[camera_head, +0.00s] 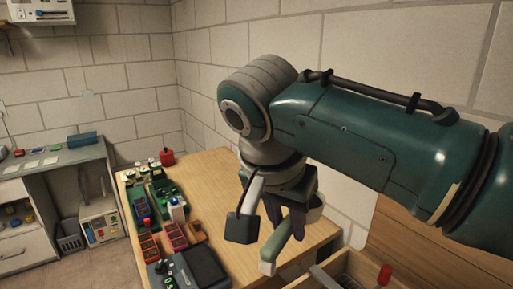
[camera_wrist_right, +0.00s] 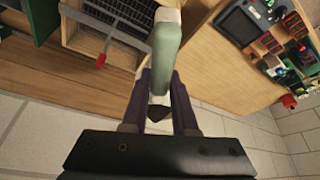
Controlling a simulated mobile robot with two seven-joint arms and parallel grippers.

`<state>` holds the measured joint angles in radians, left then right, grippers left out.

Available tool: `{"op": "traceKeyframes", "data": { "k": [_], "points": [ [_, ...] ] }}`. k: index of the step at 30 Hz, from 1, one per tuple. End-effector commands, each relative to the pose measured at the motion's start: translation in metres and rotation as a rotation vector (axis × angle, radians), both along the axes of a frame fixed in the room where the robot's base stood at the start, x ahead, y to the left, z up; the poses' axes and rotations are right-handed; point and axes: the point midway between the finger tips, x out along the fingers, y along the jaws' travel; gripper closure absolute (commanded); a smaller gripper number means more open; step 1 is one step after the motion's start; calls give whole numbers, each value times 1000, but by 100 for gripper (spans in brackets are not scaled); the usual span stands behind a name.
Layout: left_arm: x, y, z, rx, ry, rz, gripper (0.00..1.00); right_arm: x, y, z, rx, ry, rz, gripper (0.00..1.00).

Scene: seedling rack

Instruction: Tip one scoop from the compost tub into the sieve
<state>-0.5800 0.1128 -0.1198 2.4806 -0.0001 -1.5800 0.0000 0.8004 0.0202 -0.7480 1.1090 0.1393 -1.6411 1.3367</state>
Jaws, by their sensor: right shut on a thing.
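My right gripper (camera_head: 295,222) is shut on a pale green handle (camera_head: 276,246), probably the scoop's. In the wrist view the handle (camera_wrist_right: 164,45) runs between the dark fingers of the gripper (camera_wrist_right: 162,80). A wooden-sided frame with wire mesh (camera_head: 367,264), which may be the sieve, is cut off at the bottom of the head view. Its mesh (camera_wrist_right: 118,18) also shows in the wrist view. I cannot make out the compost tub. My left gripper is out of view.
A grey side table (camera_head: 60,157) stands farther left. The bench's middle is bare.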

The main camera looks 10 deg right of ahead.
Motion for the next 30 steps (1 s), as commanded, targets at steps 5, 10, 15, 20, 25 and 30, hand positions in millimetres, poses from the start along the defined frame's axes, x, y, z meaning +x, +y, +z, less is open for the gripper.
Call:
{"op": "traceKeyframes", "data": {
  "k": [5,10,15,20,25,30],
  "points": [
    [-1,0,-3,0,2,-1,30,-40,1,-73,3,9,-106,100],
    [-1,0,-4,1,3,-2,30,-69,0,-109,0,2,-148,100],
    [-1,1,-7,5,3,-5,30,-81,1,-124,-1,-5,-157,100],
    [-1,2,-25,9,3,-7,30,-81,0,-143,-2,-7,-158,100],
    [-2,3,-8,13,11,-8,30,-85,-5,-135,101,-76,-167,100],
    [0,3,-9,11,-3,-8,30,-85,-8,-139,322,-225,-184,100]
  ]
}}
